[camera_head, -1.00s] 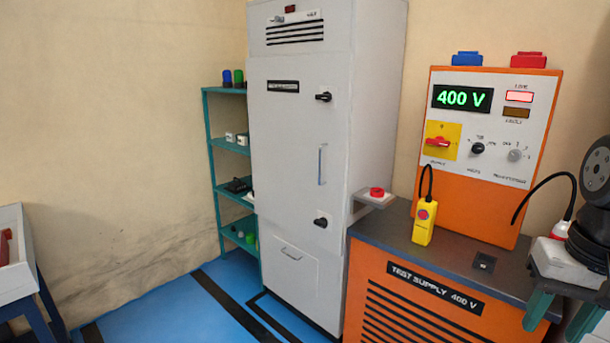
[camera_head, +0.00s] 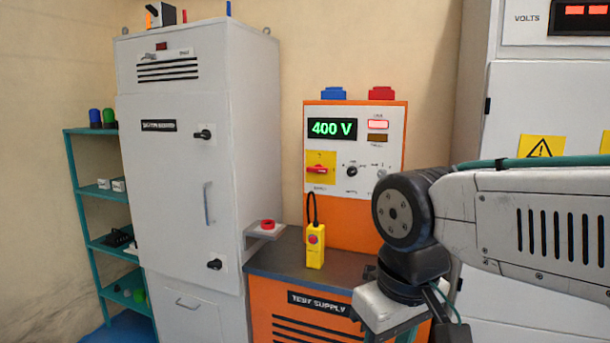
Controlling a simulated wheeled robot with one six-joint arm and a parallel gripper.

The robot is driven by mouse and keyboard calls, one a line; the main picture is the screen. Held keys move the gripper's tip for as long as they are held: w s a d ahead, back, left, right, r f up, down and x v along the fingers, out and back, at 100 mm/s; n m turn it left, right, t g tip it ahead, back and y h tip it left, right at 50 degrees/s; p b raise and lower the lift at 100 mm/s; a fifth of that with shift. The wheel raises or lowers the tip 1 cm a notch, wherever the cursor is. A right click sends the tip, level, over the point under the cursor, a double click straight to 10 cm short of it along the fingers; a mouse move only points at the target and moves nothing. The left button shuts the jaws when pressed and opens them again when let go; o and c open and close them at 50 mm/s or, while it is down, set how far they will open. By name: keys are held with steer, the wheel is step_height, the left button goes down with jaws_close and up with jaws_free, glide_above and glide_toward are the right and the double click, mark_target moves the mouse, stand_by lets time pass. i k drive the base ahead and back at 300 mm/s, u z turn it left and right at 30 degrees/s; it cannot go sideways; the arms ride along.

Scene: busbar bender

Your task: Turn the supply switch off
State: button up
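The supply switch (camera_head: 318,170) is a red rotary handle on a yellow plate, on the white front of the orange test supply panel (camera_head: 340,229). Its handle lies roughly level. Above it the green display (camera_head: 332,128) reads 400 V, and the red lamp (camera_head: 378,125) beside it is lit. My arm (camera_head: 540,215) comes in from the right, and its black joint (camera_head: 403,212) overlaps the panel's lower right edge. The switch is in clear sight, with the arm apart from it in the picture. I cannot make out my gripper's fingers.
A yellow pendant (camera_head: 315,250) with a red button stands on the supply's dark top. A red button (camera_head: 267,225) sits on a small shelf at the tall grey cabinet (camera_head: 175,230). Another grey cabinet (camera_head: 482,120) with warning signs is behind my arm. A teal rack (camera_head: 95,230) stands left.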

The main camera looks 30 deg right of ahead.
mark_target(318, 169)
steer(key=u, duration=0.15)
steer(key=k, duration=0.4)
steer(key=z, duration=0.8)
steer(key=i, duration=1.35)
steer(key=u, duration=0.85)
